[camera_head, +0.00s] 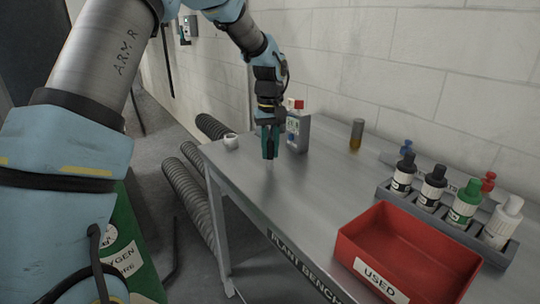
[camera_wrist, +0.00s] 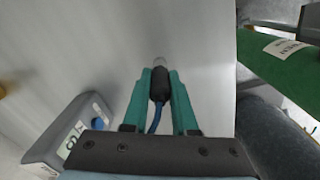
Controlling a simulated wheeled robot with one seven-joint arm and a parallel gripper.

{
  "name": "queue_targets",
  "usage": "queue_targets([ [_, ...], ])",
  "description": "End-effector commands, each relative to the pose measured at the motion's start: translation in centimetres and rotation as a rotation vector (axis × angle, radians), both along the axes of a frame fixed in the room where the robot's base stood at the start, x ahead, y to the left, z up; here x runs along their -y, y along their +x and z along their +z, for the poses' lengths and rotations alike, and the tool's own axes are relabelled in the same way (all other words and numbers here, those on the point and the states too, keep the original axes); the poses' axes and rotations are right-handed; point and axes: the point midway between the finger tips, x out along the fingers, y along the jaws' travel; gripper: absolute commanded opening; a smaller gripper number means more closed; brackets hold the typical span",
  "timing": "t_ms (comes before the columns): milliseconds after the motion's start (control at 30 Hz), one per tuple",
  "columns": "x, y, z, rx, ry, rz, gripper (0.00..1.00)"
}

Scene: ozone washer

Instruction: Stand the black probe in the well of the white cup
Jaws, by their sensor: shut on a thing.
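The black probe (camera_wrist: 160,83) is held between the two teal fingers of my gripper (camera_wrist: 160,74) in the wrist view. Its pale metal tip (camera_wrist: 159,62) points away from the wrist, and a blue cable runs back from it. In the head view my gripper (camera_head: 269,156) points down over the far left part of the bench; the fingers mostly hide the probe there.
A grey box (camera_head: 298,132) with a red top part stands just right of my gripper. An amber vial (camera_head: 356,135) stands farther right. A red "USED" tray (camera_head: 352,236) and a rack of bottles (camera_head: 432,187) fill the right side. The bench's middle (camera_head: 300,185) is clear.

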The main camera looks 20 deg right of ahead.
Motion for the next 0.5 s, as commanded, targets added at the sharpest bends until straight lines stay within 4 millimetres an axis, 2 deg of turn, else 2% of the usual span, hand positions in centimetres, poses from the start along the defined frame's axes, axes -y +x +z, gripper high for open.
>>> queue_targets([
  [133, 0.0, 0.0, 0.3, 0.002, -0.001, 0.000, 0.00],
  [233, 0.1, 0.1, 1.4, 0.004, -0.002, 0.000, 0.00],
  [500, 0.1, 0.1, 6.6, 0.005, -0.003, 0.001, 0.00],
])
